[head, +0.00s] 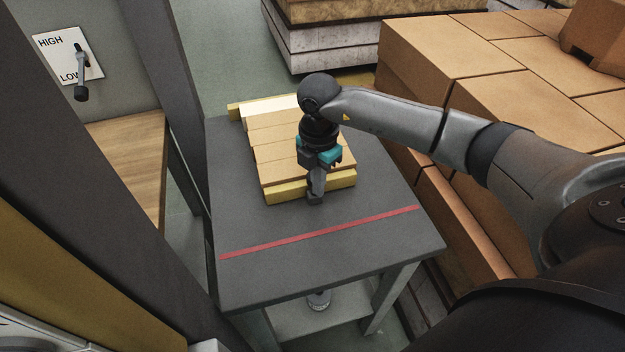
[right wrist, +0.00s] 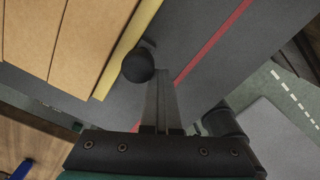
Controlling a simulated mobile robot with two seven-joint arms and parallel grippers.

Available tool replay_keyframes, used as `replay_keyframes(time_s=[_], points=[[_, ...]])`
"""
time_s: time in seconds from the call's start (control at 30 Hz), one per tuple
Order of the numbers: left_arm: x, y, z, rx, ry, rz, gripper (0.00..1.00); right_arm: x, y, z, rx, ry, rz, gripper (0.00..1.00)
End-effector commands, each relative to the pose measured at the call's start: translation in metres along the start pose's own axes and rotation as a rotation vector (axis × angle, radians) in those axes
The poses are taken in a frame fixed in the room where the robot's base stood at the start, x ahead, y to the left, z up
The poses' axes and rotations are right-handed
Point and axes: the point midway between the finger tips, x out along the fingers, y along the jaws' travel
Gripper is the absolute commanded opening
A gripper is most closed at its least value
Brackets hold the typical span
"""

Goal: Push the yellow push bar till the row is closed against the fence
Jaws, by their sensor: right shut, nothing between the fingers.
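A row of tan bricks (head: 275,150) lies on the dark grey table (head: 330,265). The yellow push bar (head: 283,195) lies along the near side of the row, and its edge also shows in the right wrist view (right wrist: 127,48). My right gripper (head: 315,198) is shut and empty, pointing down at the near side of the bar. In the right wrist view its fingers (right wrist: 160,85) are beside a dark round knob (right wrist: 137,66) near the bar. Contact cannot be told. My left gripper is not in view.
A red line (head: 320,232) crosses the table in front of the bar, with clear tabletop around it. A HIGH/LOW lever plate (head: 68,55) and a dark post (head: 165,60) are on the left.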

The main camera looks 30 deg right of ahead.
Motion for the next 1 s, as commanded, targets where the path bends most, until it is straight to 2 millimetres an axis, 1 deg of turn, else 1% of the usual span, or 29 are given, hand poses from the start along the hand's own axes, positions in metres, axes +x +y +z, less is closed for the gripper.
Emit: replay_keyframes(time_s=[0.03, 0.23, 0.37, 1.0], points=[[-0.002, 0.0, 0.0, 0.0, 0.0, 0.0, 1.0, -0.007, 0.008, 0.007, 0.012, -0.017, 0.034, 0.0], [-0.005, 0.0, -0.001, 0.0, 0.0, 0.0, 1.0, -0.007, 0.006, 0.006, 0.013, -0.017, 0.035, 0.0], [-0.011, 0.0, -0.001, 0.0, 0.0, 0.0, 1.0, -0.014, 0.006, 0.006, 0.012, -0.017, 0.036, 0.0], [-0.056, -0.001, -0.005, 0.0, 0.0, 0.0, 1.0, -0.065, 0.003, 0.003, 0.006, -0.013, 0.029, 0.0]])
